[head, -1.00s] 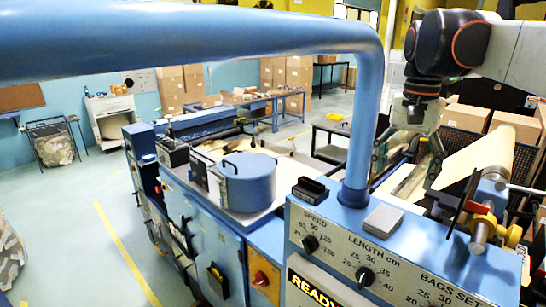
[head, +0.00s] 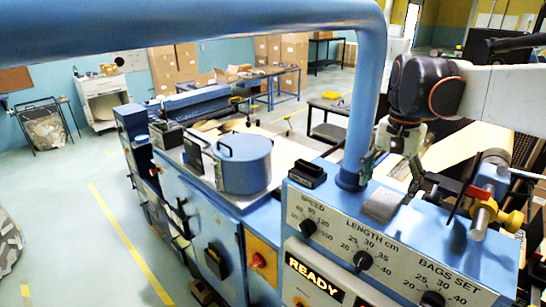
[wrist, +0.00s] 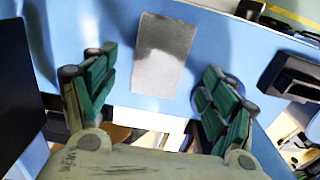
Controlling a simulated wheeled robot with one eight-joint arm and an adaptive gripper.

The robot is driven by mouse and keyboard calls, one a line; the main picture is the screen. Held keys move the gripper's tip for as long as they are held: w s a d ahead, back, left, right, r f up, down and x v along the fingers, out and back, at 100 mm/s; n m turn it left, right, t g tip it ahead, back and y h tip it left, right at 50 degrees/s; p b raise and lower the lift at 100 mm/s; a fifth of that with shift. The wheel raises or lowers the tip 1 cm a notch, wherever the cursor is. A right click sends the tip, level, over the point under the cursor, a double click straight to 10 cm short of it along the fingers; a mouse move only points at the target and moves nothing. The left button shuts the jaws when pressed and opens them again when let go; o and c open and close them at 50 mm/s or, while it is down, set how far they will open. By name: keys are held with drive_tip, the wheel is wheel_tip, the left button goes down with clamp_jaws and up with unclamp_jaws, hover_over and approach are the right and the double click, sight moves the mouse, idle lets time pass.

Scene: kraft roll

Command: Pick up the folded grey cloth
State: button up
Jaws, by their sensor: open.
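The folded grey cloth (head: 383,204) is a small flat grey rectangle. It lies on the blue top of the machine's control box (head: 335,192), to the right of the blue upright pipe. In the wrist view the whole cloth (wrist: 165,48) shows ahead of and between my fingertips, partly shaded. My gripper (head: 392,174) is open and empty, pointing down above and close to the cloth. In the wrist view its green-padded fingers (wrist: 158,66) stand wide apart, one towards each side of the cloth. I cannot tell the exact height gap.
The thick blue pipe (head: 366,90) rises close to the left of my gripper. A dark block (head: 307,173) sits left of the pipe. A metal rod with red and yellow parts (head: 485,205) stands at the right. A blue lidded pot (head: 243,163) is farther left.

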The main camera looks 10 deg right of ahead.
sight(383, 201)
drive_tip(key=shift+f, duration=2.05)
drive_tip(key=shift+s+a, duration=0.1)
drive_tip(key=c, duration=1.1)
